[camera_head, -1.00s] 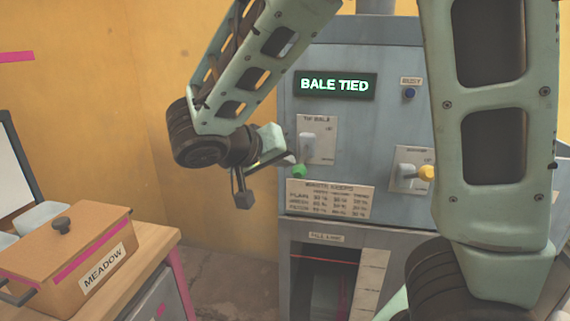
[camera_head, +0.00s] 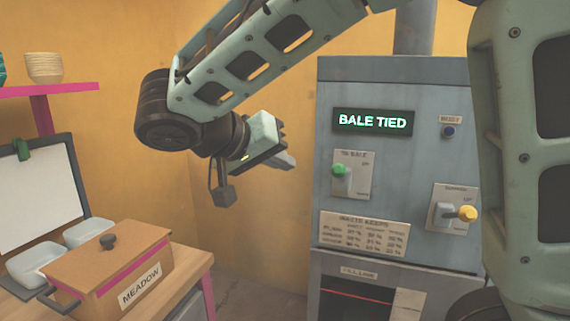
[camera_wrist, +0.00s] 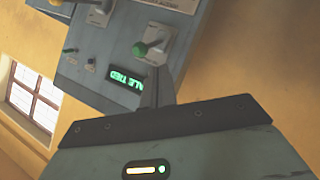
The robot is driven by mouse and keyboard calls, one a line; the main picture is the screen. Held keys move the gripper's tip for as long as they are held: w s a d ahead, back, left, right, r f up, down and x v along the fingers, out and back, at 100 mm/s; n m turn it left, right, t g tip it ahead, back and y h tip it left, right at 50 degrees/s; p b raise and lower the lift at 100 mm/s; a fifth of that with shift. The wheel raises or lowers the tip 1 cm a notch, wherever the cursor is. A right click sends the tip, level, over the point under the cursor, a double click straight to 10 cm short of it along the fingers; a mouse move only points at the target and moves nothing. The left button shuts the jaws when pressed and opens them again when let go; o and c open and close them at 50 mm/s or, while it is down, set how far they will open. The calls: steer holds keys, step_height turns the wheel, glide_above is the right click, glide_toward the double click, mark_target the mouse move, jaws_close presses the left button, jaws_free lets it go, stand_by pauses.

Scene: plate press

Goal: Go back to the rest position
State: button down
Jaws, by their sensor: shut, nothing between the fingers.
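My gripper (camera_head: 291,162) is shut and empty. In the head view it hangs in the air left of the grey press (camera_head: 400,80), apart from it, pointing right. In the wrist view the narrow closed fingers (camera_wrist: 157,90) point toward the press panel. The lit display (camera_head: 372,121) reads "BALE TIED". The green-knobbed tie-bale lever (camera_head: 338,170) is on the panel right of the gripper, its knob raised. In the wrist view the green knob (camera_wrist: 140,49) lies beyond the fingertips, with a visible gap in the head view.
A yellow-knobbed lever (camera_head: 467,213) and a blue reset button (camera_head: 449,131) are on the press's right side. A lidded box marked "MEADOW" (camera_head: 95,262) stands on the wooden counter (camera_head: 196,272) at lower left. A pink shelf (camera_head: 70,90) is upper left. Open air lies before the yellow wall.

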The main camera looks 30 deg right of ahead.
stand_by(0.3)
steer(key=s+a+f+n+g+y+p, duration=0.1)
steer(key=s+a+f+n+y, duration=0.5)
steer(key=s, duration=0.3)
steer(key=s+a+f+n+g+y+p, duration=0.1)
steer(key=s+a+f+n+y+p, duration=0.1)
steer(key=s+a+f+n+y, duration=0.4)
steer(key=s+a+f+n, duration=0.1)
steer(key=s+f+n, duration=0.2)
steer(key=s, duration=0.1)
steer(key=shift+a+f+n, duration=0.15)
steer(key=shift+a+n, duration=0.1)
steer(key=shift+n, duration=0.05)
steer(key=shift+s, duration=0.1)
